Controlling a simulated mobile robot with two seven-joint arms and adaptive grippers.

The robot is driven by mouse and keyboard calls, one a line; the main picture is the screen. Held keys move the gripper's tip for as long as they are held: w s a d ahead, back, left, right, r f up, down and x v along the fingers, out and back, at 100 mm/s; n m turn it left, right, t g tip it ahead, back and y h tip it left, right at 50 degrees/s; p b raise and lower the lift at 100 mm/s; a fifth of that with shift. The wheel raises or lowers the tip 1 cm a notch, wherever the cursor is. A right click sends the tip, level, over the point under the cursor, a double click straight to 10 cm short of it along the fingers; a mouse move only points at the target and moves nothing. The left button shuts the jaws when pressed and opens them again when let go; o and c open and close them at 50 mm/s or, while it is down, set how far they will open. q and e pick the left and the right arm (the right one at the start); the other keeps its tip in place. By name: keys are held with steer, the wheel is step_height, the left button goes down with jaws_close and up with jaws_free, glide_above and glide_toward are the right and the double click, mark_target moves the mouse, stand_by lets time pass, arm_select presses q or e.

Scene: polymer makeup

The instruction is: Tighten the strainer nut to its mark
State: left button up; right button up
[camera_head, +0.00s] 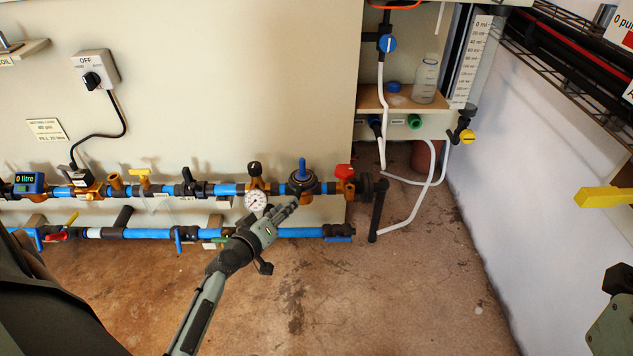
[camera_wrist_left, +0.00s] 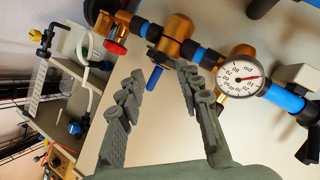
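My left gripper (camera_head: 290,207) is at the right part of the upper pipe line, in front of a brass fitting (camera_head: 302,188) with a dark round collar and a blue handle (camera_head: 302,168). In the left wrist view my left gripper (camera_wrist_left: 157,75) has its two fingers apart. The blue handle (camera_wrist_left: 153,78) shows between the fingertips, below the brass body (camera_wrist_left: 178,32); I cannot tell whether they touch. I cannot tell for sure which part is the strainer nut, and no mark on it can be made out. My right gripper's fingers do not show.
A pressure gauge (camera_head: 256,200) stands just left of my gripper. A red-handled valve (camera_head: 344,171) and a black elbow pipe (camera_head: 378,210) are to the right. A lower blue pipe (camera_head: 300,232) runs beneath. A shelf (camera_head: 400,99) holds a bottle (camera_head: 426,78). The floor in front is clear.

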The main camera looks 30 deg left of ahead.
mark_target(297, 195)
arm_select(q)
steer(key=b+x, duration=0.1)
steer(key=x, duration=0.6)
steer(key=shift+w+f, duration=0.2)
steer(key=shift+f, duration=0.05)
jaws_close()
